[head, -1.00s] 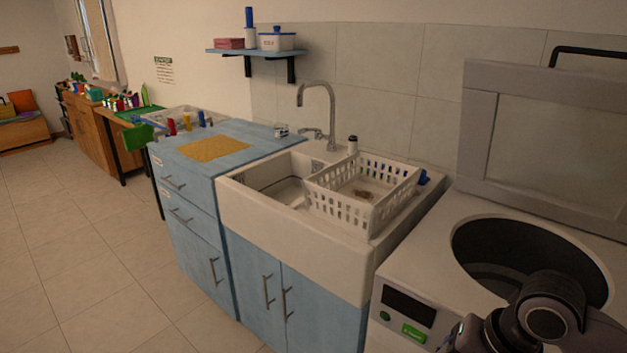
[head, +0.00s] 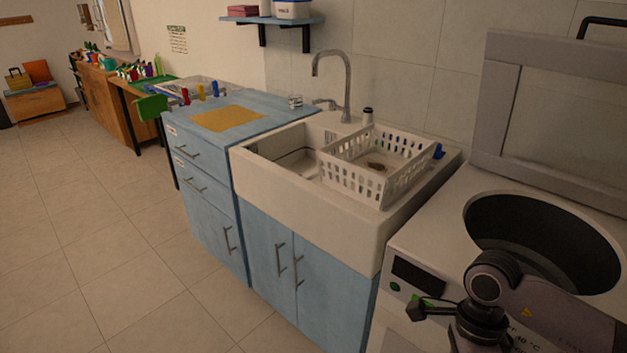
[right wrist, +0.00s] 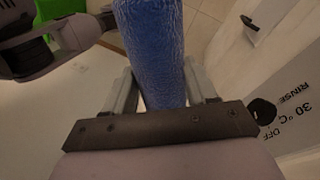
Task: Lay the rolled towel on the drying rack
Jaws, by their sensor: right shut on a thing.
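A rolled blue towel (right wrist: 150,40) stands out in the right wrist view, running up and out of the top of the picture. My right gripper (right wrist: 160,80) is shut on it, with one finger on each side of the roll. A white slatted basket-like rack (head: 345,179), which looks like the drying rack, sits over the right part of the white sink (head: 290,212) in the head view. A small brownish thing lies in it. My right arm is at the lower right, to the right of the rack. The towel cannot be made out in the head view.
A white machine with a round dark opening (head: 540,240) and a raised grey lid (head: 505,100) stands right of the sink. A tall faucet (head: 348,85) rises behind the sink. A blue counter with a yellow mat (head: 227,118) is left. The tiled floor in front is clear.

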